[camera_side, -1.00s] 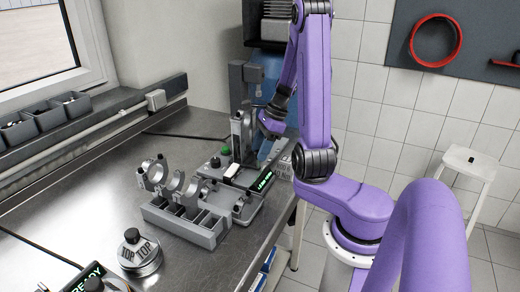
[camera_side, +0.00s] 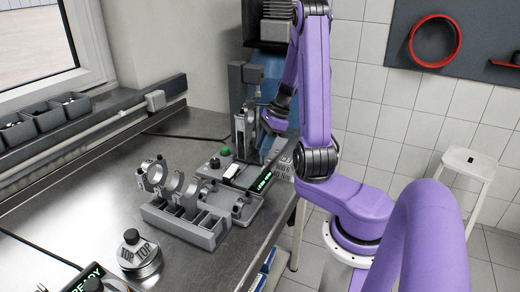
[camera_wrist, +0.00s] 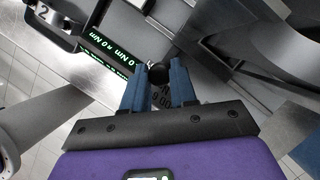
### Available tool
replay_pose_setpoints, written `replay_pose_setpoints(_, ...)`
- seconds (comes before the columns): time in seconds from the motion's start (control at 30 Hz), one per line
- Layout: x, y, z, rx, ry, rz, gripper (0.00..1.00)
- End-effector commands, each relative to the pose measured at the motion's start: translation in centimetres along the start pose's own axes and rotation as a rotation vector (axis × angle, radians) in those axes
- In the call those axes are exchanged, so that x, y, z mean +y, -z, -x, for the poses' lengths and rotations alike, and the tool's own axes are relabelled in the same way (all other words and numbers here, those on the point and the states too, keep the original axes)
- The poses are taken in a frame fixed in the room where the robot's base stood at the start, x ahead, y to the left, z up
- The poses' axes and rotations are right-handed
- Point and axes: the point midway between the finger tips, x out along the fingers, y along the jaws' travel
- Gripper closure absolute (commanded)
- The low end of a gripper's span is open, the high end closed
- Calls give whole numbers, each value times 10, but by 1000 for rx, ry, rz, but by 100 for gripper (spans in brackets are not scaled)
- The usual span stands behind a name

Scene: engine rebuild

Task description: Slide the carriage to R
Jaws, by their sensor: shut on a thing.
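My gripper (camera_wrist: 159,84) shows two blue fingers in the wrist view, shut on a round black knob (camera_wrist: 158,72). I take this knob to be the carriage's handle. In the side view my gripper (camera_side: 268,122) is at the torque station at the far end of the bench, beside a grey upright part (camera_side: 246,132), likely on the carriage. The fingertips and knob are hard to make out there. A label plate (camera_side: 283,165) with partly readable torque marks lies just in front. In the wrist view the fingers partly cover its lettering. I cannot make out an R mark.
A green-lit display (camera_side: 262,181) stands beside the station, with a green button (camera_side: 225,151) near it. The bench's left part is mostly clear.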

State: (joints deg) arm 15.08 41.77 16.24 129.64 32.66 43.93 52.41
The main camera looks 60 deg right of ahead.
Motion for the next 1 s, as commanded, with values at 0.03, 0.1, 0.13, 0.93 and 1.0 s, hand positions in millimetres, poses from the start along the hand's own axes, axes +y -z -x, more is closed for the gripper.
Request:
replay_pose_setpoints(0.03, -7, 6, 3, 0, 3, -2, 100)
replay_pose_setpoints(0.1, -14, 12, 5, 0, 4, -3, 100)
replay_pose_setpoints(0.13, -16, 14, 6, -1, 4, -2, 100)
replay_pose_setpoints(0.93, -29, 26, 12, 0, 2, 1, 48)
replay_pose_setpoints(1.0, -29, 26, 12, 0, 2, 1, 48)
